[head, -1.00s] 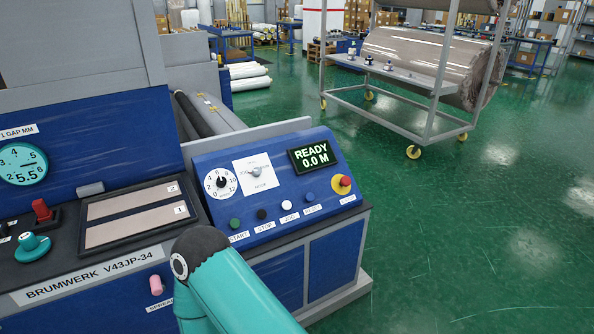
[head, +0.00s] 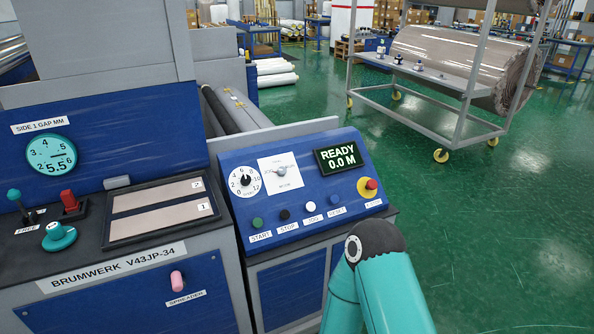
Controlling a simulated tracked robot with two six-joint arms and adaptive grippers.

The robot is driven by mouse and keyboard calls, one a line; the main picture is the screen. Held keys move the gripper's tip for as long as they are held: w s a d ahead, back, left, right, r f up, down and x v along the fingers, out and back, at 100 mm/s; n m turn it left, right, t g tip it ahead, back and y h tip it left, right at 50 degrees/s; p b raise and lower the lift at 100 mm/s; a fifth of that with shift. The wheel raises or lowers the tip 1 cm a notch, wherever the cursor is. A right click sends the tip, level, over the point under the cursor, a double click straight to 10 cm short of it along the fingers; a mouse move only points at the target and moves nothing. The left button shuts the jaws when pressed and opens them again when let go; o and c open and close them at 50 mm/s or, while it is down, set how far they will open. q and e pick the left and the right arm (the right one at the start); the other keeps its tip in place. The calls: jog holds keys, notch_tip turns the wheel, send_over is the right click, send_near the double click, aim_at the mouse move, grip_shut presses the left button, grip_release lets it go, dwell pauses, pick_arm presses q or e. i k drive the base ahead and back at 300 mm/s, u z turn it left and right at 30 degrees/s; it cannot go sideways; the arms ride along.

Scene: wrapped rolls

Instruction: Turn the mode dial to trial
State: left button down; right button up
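The mode dial (head: 281,171) is a small grey knob on a white square plate, on the sloped blue control panel (head: 228,206). The lettering around the knob is too small to read, so its setting cannot be told. The display (head: 337,157) on the panel reads READY 0.0 M. A bent teal part of one of my arms rises at the lower right, in front of the machine and apart from the dial. Neither gripper is in view.
A round numbered dial (head: 243,182) sits just left of the mode dial. A row of buttons lies below, with a red emergency knob (head: 368,187) at right. A gap gauge (head: 51,155) and teal knob (head: 59,236) are at left. Open green floor and a roll cart (head: 440,132) lie right.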

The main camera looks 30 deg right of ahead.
aim_at(281, 171)
jog(key=i, duration=0.9)
jog(key=z, duration=0.05)
